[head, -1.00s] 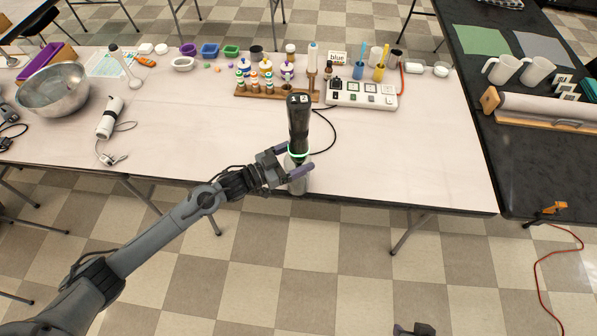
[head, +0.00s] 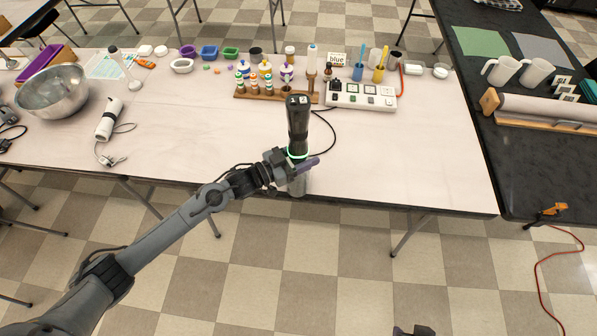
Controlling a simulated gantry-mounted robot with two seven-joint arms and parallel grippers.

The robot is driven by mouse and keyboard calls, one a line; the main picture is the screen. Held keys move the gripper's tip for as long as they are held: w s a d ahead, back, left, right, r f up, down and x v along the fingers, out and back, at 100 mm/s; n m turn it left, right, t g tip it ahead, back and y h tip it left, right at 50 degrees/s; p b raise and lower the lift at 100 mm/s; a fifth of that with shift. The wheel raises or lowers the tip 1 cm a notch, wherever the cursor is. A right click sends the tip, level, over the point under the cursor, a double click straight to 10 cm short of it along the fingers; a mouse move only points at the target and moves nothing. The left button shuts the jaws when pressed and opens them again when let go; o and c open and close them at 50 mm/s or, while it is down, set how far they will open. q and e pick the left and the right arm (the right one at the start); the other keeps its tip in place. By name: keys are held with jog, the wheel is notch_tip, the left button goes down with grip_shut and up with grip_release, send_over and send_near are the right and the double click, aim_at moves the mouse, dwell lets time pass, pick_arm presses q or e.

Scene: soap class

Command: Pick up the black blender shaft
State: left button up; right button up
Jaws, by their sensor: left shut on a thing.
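The black blender shaft (head: 298,122) stands roughly upright near the front edge of the light table in the head view. It has a black handle, a glowing green ring and a grey lower part (head: 299,186) that overlaps the table edge in the picture. My left gripper (head: 304,168) is closed around it just below the green ring. The fingers hide part of the shaft, and I cannot tell whether its lower end touches the table. A small dark part at the bottom edge (head: 413,330) looks like my right gripper, mostly cut off.
A white blender (head: 108,118) with a cord and a steel bowl (head: 52,92) are at the left. A wooden bottle rack (head: 262,94) and a white hotplate-like box (head: 361,95) stand behind the shaft. A black cable curves beside it. The table's right front is clear.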

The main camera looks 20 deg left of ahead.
aim_at(309, 99)
pick_arm(q)
jog(key=shift+r, duration=0.35)
jog(key=shift+r, duration=0.2)
notch_tip(309, 99, up, 16)
jog(key=p, duration=0.3)
jog(key=shift+r+p, duration=0.65)
jog(key=shift+r, duration=0.3)
jog(key=shift+r+p, duration=0.7)
jog(key=shift+p, duration=0.05)
jog(key=shift+s, duration=0.1)
dwell(0.6)
